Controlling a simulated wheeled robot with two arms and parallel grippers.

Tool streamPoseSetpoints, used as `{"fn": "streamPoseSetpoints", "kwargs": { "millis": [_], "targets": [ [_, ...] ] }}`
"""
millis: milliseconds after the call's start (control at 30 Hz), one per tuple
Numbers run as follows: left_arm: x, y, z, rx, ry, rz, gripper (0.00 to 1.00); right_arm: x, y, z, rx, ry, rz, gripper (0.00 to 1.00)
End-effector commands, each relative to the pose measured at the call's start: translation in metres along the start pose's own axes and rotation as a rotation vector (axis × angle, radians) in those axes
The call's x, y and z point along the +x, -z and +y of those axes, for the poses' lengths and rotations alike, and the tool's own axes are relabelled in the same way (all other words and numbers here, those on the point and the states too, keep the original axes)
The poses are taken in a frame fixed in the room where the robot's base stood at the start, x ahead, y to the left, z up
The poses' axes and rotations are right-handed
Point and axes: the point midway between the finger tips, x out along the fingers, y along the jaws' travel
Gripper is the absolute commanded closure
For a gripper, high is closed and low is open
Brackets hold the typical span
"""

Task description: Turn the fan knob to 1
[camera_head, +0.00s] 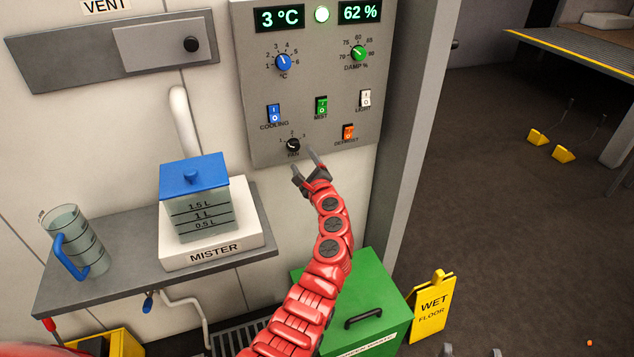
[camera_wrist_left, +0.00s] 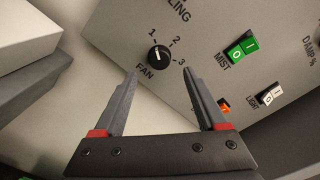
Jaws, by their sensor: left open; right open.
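The fan knob (camera_head: 293,146) is a small black dial at the bottom left of the grey control panel (camera_head: 350,80), with 1, 2 and 3 marked around it. In the left wrist view the knob (camera_wrist_left: 159,58) has a white mark that seems to point near the 1 or a little left of it; the exact setting is hard to tell. My left gripper (camera_head: 303,161) is open just below and right of the knob. In the wrist view its fingertips (camera_wrist_left: 160,71) lie on either side below the knob, apparently empty and not touching it. My right gripper is out of view.
Cooling (camera_head: 274,113), mist (camera_head: 321,106), light (camera_head: 366,98) and defrost (camera_head: 348,132) switches sit near the knob. A mister (camera_head: 213,245) and a jug (camera_head: 80,240) stand on a shelf at left. A green bin (camera_head: 375,300) is below.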

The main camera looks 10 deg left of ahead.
Motion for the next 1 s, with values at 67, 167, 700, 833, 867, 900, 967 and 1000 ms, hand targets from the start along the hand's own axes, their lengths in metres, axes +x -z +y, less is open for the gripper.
{"fn": "streamPoseSetpoints", "kwargs": {
  "millis": [67,167,700,833,867,900,967,1000],
  "targets": [
    [-0.017,0.0,0.0,-0.002,0.001,0.0,0.26,0.002,0.0,0.0,0.0,0.0,0.0,0.29],
    [-0.037,0.001,0.001,-0.001,0.002,0.002,0.26,0.003,0.001,0.0,0.0,0.0,0.0,0.29],
    [-0.116,0.0,0.0,0.0,0.001,0.0,0.26,-0.001,0.0,0.0,0.0,0.0,0.0,0.29],
    [-0.117,0.0,0.0,0.0,0.0,0.0,0.26,-0.001,0.0,0.0,0.0,0.0,0.0,0.29],
    [-0.117,0.0,0.0,0.0,0.0,0.0,0.26,-0.001,0.0,0.0,0.0,0.0,0.0,0.29],
    [-0.116,0.0,0.0,0.0,0.0,0.0,0.26,-0.001,0.0,0.0,0.0,0.0,0.0,0.29],
    [-0.116,0.0,0.0,0.0,0.0,-0.001,0.26,-0.001,0.0,0.0,0.0,0.0,0.0,0.29],
    [-0.116,0.0,0.0,0.0,0.0,-0.001,0.26,-0.001,0.0,0.0,0.0,0.0,0.0,0.29]
  ]
}}
